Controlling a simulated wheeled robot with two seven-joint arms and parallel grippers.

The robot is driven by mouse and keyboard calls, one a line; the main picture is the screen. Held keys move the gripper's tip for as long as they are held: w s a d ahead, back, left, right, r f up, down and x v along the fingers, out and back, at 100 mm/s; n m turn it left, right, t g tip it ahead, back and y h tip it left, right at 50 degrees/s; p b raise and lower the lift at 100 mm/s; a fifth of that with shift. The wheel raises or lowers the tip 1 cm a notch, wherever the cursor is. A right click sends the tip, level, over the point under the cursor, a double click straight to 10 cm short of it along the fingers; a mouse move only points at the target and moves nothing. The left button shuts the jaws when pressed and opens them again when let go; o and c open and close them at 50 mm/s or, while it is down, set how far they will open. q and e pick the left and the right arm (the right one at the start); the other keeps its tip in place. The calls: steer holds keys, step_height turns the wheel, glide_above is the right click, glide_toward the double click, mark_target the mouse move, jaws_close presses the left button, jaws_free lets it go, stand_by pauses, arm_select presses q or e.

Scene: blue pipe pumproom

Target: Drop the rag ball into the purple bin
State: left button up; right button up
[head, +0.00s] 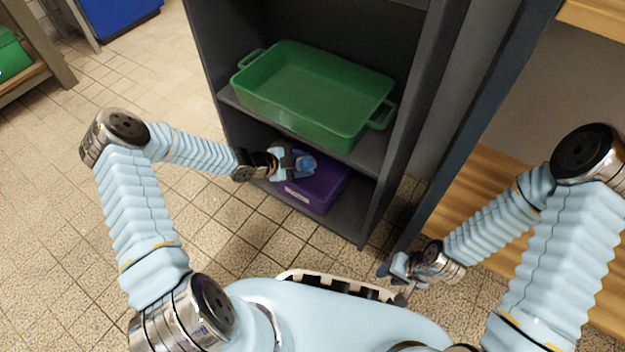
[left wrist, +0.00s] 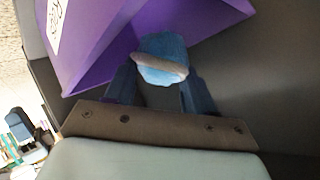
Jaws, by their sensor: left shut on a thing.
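The purple bin (head: 318,187) sits on the lower shelf of the dark grey cabinet, with a white label on its front. It also shows in the left wrist view (left wrist: 100,45), where its inside is mostly out of sight. My left gripper (head: 299,165) is shut on the rag ball (head: 305,166), a blue ball with a pale band. In the left wrist view the ball (left wrist: 162,58) sits between the two fingers, in front of the bin's edge. I cannot tell whether it is over the bin's opening. My right gripper (head: 388,271) is low near the cabinet's front right; its fingers are too small to read.
A green tray (head: 310,95) with handles stands on the shelf above the purple bin, close over my left gripper. The cabinet's side wall (head: 405,120) bounds the shelf on the right. A wooden shelf unit (head: 475,200) stands at the right.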

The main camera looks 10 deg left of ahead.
arm_select(q)
steer(key=o, duration=1.2)
steer(key=shift+c, duration=0.2)
steer(key=shift+r, duration=0.1)
steer(key=p+v, duration=0.3)
steer(key=v, duration=1)
steer(key=shift+s+a, duration=0.25)
steer(key=shift+s, duration=0.05)
steer(key=shift+a+r, duration=0.1)
